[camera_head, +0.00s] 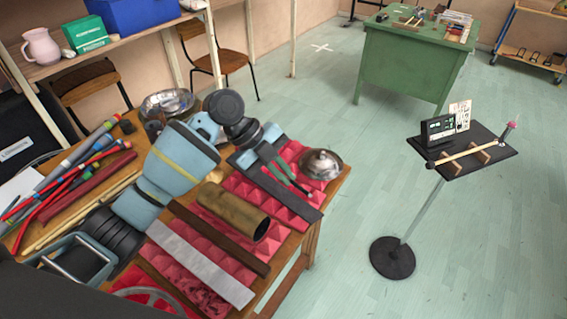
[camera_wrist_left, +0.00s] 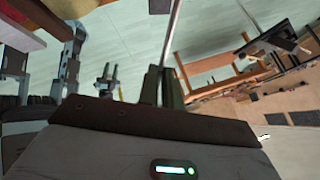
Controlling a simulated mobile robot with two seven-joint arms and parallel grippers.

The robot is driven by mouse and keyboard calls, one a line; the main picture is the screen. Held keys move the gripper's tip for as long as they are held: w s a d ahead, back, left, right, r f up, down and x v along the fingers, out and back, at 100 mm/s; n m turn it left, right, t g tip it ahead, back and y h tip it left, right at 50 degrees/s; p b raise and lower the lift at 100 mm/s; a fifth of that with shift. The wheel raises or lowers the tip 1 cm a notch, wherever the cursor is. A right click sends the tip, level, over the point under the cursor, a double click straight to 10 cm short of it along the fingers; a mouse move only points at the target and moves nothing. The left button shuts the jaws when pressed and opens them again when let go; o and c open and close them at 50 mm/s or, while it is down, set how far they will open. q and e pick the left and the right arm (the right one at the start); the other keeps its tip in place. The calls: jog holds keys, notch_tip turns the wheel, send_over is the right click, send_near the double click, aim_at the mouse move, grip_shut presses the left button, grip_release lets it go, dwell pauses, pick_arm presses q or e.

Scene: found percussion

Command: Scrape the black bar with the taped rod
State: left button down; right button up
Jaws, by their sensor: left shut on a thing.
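The black bar (camera_head: 304,208) lies slanted across red pyramid foam (camera_head: 258,205) near the right side of the wooden table. My left gripper (camera_head: 287,177) is above its middle, in the head view, and hides part of it. The gripper is shut on a thin rod, presumably the taped rod (camera_wrist_left: 174,30), which shows as a grey shaft between the dark fingers in the left wrist view. In the head view the rod is mostly hidden by the gripper. I cannot tell whether it touches the bar.
A brown bar (camera_head: 220,239), a pale grey bar (camera_head: 200,265) and a brass tube (camera_head: 233,209) lie nearby on the foam. A metal bowl (camera_head: 321,164) stands close by the gripper. Several coloured rods (camera_head: 65,185) lie left. A black stand (camera_head: 462,153) is at right.

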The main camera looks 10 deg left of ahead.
pick_arm(q)
jog(key=shift+s+r, duration=0.1)
jog(key=shift+s, duration=0.1)
pick_arm(e)
jog(key=shift+s, duration=0.25)
